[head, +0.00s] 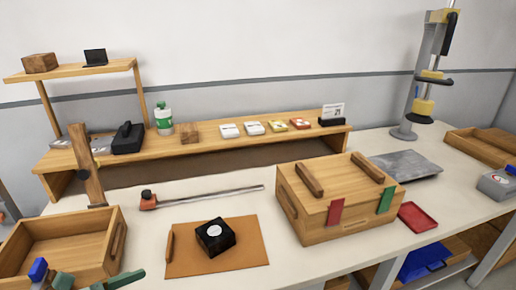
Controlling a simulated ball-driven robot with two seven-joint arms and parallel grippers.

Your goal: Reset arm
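Neither of my grippers can be made out in the head view. The task line names no object. A closed wooden box (324,217) with two wooden bars on its lid and a red and a green tag on its front stands right of centre on the white workbench (300,262). A black block (215,238) with a white round mark sits on a brown board (205,262) left of it. Blue and green pieces (62,281) show at the bottom left edge, cut off; I cannot tell what they belong to.
An open wooden tray (62,240) stands at left. A long bar tool (205,196) lies behind the board. A shelf (250,139) carries small boxes. A red tray (418,217), grey plate (405,166) and yellow-grey stand (424,85) are at right. Bare bench lies between board and box.

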